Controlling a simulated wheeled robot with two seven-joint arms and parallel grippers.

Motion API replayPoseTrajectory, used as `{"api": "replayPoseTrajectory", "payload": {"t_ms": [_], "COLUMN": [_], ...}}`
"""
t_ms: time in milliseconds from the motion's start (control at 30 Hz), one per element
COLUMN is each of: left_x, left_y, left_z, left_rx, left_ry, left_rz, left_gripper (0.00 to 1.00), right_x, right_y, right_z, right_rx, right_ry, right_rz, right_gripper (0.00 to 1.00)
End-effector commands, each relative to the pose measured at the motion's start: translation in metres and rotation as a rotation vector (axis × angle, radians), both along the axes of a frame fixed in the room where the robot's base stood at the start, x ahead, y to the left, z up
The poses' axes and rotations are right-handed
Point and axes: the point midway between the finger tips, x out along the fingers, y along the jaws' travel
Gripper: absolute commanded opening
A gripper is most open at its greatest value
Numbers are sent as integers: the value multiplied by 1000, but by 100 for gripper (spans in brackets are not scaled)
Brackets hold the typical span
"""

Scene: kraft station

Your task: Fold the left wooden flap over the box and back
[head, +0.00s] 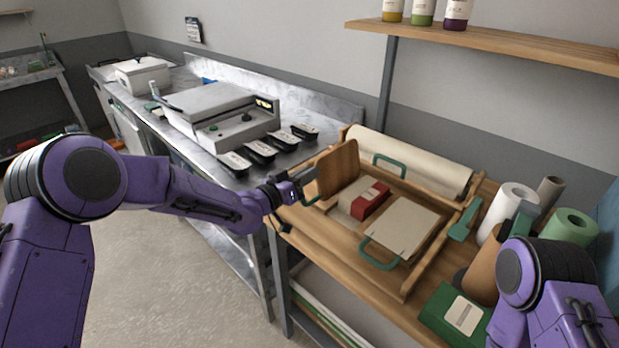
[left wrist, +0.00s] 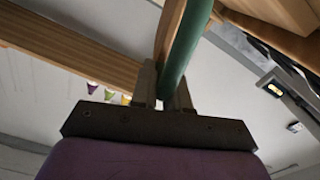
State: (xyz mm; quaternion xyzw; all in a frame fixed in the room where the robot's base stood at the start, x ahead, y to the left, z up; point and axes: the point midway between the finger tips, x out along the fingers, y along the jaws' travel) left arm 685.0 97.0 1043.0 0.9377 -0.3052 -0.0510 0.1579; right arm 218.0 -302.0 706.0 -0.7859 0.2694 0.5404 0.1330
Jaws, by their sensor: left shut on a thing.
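The left wooden flap (head: 337,167) stands raised, close to upright, at the left side of the wooden folding station. My left gripper (head: 301,186) is at its outer side, shut on the flap's green handle. In the left wrist view the green handle (left wrist: 187,45) runs between the fingers, with the flap's wooden edge beside it. The box (head: 372,199), red and beige, lies in the middle of the station, right of the raised flap and apart from it. My right arm shows at the lower right, but its gripper is not visible.
A paper roll (head: 410,160) lies behind the station. Rolls (head: 510,205) and a green box (head: 455,313) stand at the right. Black containers (head: 262,150) line the metal counter at left.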

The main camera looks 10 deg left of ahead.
Motion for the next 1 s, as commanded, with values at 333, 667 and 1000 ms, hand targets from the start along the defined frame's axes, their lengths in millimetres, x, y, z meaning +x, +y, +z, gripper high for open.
{"api": "replayPoseTrajectory", "payload": {"t_ms": [333, 667, 1000], "left_x": [1, 1, -20], "left_y": [2, 2, 18], "left_z": [-1, -1, -4], "left_rx": [4, 3, 1], "left_ry": [0, 0, -1], "left_rz": [1, 2, 3], "left_gripper": [0, 40, 40], "right_x": [0, 0, 0], "right_y": [0, 0, 0], "right_z": [-1, -1, -13], "right_rx": [0, 0, 0], "right_ry": [0, 0, 0], "right_rz": [0, 0, 0], "right_gripper": [0, 0, 0]}}
